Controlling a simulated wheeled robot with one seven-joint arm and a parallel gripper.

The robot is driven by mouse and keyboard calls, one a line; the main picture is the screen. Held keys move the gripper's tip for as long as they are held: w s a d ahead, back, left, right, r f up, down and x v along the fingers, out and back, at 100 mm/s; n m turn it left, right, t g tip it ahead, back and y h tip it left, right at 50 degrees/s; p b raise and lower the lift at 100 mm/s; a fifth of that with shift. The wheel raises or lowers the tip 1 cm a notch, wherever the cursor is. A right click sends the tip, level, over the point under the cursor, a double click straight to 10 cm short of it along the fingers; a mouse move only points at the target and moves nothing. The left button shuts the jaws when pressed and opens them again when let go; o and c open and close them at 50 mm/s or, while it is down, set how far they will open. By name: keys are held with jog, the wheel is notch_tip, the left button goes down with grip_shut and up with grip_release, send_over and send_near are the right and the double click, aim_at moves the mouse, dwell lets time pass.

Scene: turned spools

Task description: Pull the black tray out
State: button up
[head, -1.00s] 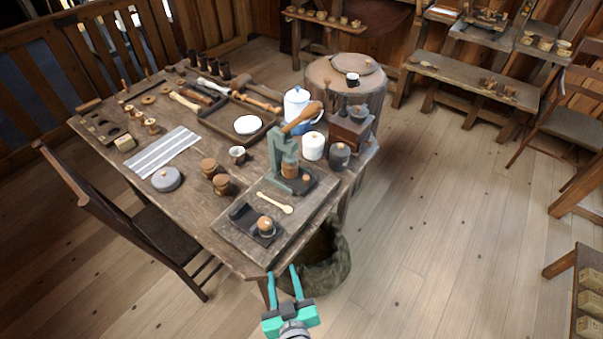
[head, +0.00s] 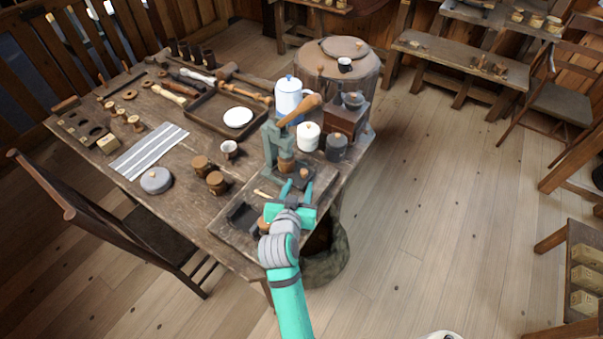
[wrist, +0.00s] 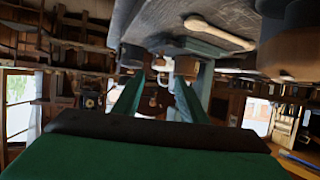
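The black tray (head: 295,174) is a small dark plate at the foot of a grey-green press (head: 272,146), with a small orange-brown knob (head: 304,172) on it. My gripper (head: 293,187) is open, its two teal fingers spread and pointing toward the tray from the front. The fingers (wrist: 159,76) also show open in the wrist view, with a small pale shape beyond them that I cannot make out. I cannot tell whether they touch the tray.
Another dark holder (head: 240,213) sits left of my wrist, with a wooden piece partly hidden by my arm. Lidded jars (head: 336,147) and a grinder (head: 347,118) stand right of the press. A woven basket (head: 328,262) is below the table corner.

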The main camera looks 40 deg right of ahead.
aim_at(304, 172)
jog(key=x, duration=0.7)
jog(key=shift+d, duration=0.2)
jog(key=shift+w+d+f, duration=0.25)
jog(key=shift+w+d, duration=0.05)
jog(key=shift+w, duration=0.3)
jog(key=shift+s, duration=0.15)
grip_shut()
